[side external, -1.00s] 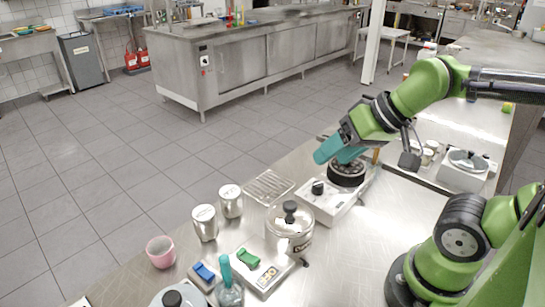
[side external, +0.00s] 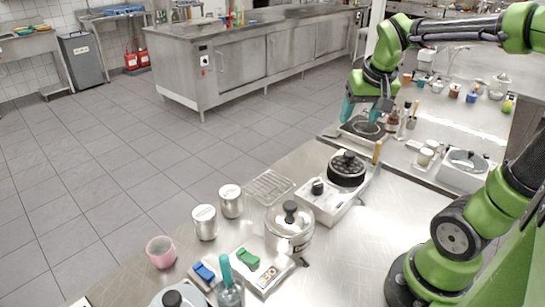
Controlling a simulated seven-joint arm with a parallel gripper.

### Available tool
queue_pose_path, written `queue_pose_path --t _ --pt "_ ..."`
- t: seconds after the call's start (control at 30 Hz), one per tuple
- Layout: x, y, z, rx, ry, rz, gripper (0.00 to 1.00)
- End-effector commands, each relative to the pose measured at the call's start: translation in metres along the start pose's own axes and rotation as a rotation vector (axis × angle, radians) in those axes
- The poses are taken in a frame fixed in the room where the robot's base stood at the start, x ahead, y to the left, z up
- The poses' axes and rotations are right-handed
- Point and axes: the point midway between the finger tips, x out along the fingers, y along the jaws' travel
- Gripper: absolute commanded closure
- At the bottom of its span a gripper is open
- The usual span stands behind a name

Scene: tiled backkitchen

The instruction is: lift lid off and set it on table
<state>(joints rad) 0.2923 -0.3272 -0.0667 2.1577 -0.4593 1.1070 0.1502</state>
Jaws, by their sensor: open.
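A steel pot (side external: 287,243) stands on the near table with its lid (side external: 290,218) on; the lid has a black knob. Another lidded vessel (side external: 468,160) sits at the right, and a black-knobbed lid (side external: 172,299) is cut off by the bottom edge. My gripper (side external: 366,112) is open, teal fingers spread and pointing down, over a dark round plate (side external: 369,128) at the back of the table. I cannot tell whether the fingers touch it. My gripper is well away from the steel pot.
A white hot plate unit (side external: 325,205) carries a black round piece (side external: 347,169). Two steel canisters (side external: 205,222), a wire rack (side external: 268,186) and a pink cup (side external: 161,252) stand at the left. Bare table (side external: 375,235) lies right of the pot.

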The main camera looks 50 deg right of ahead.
Motion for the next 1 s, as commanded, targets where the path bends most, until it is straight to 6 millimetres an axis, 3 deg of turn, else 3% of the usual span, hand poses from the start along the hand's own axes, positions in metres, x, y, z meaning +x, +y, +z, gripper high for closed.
queue_pose_path --t 0.17,0.6,1.0 --pt "0.004 0.012 -0.009 0.036 0.007 0.059 0.36" --pt "0.093 0.016 -0.008 0.037 0.004 0.055 0.36" --pt "0.131 0.023 -0.004 0.036 0.004 0.054 0.36"
